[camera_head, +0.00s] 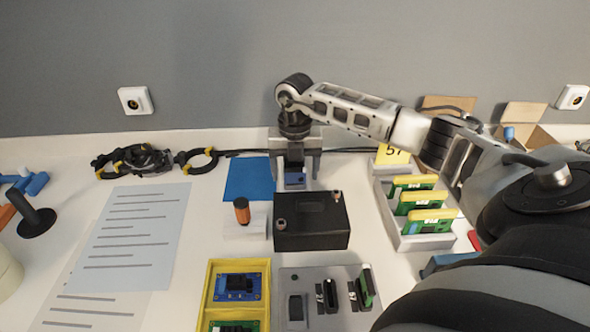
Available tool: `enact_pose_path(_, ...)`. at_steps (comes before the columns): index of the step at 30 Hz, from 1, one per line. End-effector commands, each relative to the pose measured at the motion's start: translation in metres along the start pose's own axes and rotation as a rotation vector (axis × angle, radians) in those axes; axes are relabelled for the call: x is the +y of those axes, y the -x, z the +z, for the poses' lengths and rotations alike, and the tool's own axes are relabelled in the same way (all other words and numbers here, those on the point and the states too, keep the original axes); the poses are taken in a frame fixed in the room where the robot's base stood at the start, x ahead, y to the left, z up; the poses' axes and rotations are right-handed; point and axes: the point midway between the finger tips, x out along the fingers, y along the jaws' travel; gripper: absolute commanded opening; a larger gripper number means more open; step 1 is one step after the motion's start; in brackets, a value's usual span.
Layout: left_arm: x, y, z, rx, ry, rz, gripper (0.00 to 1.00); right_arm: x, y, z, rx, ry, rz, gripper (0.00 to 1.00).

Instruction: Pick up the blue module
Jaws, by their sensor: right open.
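My right gripper (295,181) points down at the back middle of the table, behind a black box. Another blue circuit board (237,287) lies in a yellow tray (208,295) at the front. My left gripper is out of view.
A blue mat (248,178) lies left of the gripper. The black box (312,222) stands in front of it. A tray of green boards (412,242) stands right, below my right arm. A grey fixture (320,272) is at the front. Cables (140,160) lie back left.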

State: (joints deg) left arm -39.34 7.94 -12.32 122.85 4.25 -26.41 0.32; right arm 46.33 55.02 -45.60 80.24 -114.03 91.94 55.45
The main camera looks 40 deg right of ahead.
Motion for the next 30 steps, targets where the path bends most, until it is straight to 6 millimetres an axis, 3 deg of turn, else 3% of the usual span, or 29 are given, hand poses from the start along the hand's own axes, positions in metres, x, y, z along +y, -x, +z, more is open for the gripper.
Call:
enact_pose_path(7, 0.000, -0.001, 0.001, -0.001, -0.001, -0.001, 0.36, 0.000, -0.003, 0.000, -0.001, 0.000, 0.000, 0.73)
enact_pose_path(14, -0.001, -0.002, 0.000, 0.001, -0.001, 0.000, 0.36, 0.000, -0.002, 0.000, -0.001, 0.000, 0.000, 0.14)
enact_pose_path(23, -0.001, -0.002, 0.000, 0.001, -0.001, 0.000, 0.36, 0.000, 0.000, 0.001, -0.002, -0.001, 0.001, 0.14)
enact_pose_path(30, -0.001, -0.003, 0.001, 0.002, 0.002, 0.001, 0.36, 0.000, 0.021, 0.001, -0.005, -0.002, 0.002, 0.14)
